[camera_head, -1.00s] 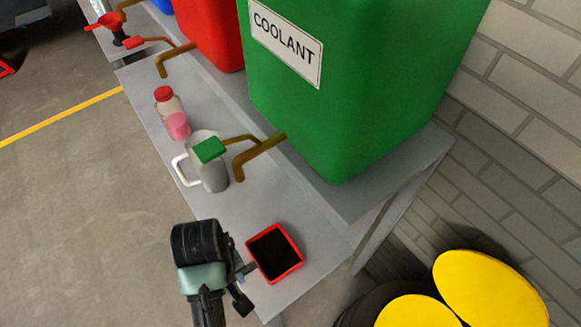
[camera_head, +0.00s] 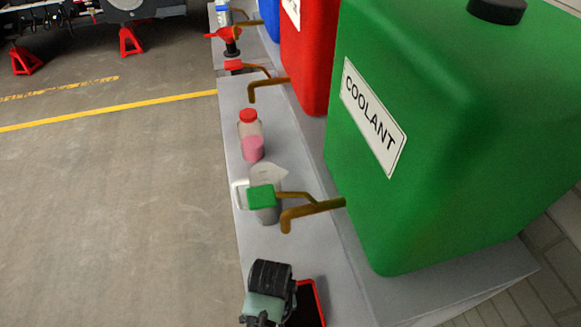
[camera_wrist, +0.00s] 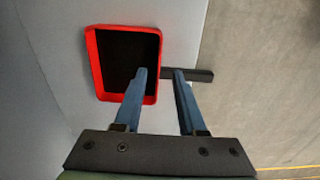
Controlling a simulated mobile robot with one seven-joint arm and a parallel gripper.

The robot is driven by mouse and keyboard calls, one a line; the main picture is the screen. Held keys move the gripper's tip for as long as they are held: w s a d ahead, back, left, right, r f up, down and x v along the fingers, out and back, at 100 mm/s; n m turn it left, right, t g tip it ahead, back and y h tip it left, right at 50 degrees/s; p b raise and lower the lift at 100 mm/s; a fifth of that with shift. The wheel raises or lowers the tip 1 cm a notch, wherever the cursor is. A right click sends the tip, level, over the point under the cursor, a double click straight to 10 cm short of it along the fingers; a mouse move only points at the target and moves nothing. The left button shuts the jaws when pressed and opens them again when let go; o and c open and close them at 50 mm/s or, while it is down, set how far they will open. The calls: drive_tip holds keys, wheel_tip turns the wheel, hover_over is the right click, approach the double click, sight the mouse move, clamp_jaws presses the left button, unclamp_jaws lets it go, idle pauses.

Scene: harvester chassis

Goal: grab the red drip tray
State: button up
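The red drip tray (camera_wrist: 94,65) is a square red-rimmed tray with a dark inside, lying on the grey bench. In the head view the red drip tray (camera_head: 318,299) is at the bottom edge, partly hidden behind my gripper (camera_head: 290,288). In the wrist view my gripper (camera_wrist: 160,73) is open, its two blue fingers apart. The left fingertip overlaps the tray's dark inside and the right one is outside, with the tray's right rim between them in the picture. I cannot tell the fingers' height over the rim. A short dark bar shows by the right fingertip.
A red-capped bottle (camera_head: 251,140) and red funnel (camera_head: 226,38) stand farther along. Open floor (camera_head: 120,220) lies left.

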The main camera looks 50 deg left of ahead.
drive_tip(key=shift+d+f, duration=0.15)
drive_tip(key=shift+f, duration=1)
drive_tip(key=shift+d+f, duration=0.1)
drive_tip(key=shift+f, duration=1.05)
clamp_jaws()
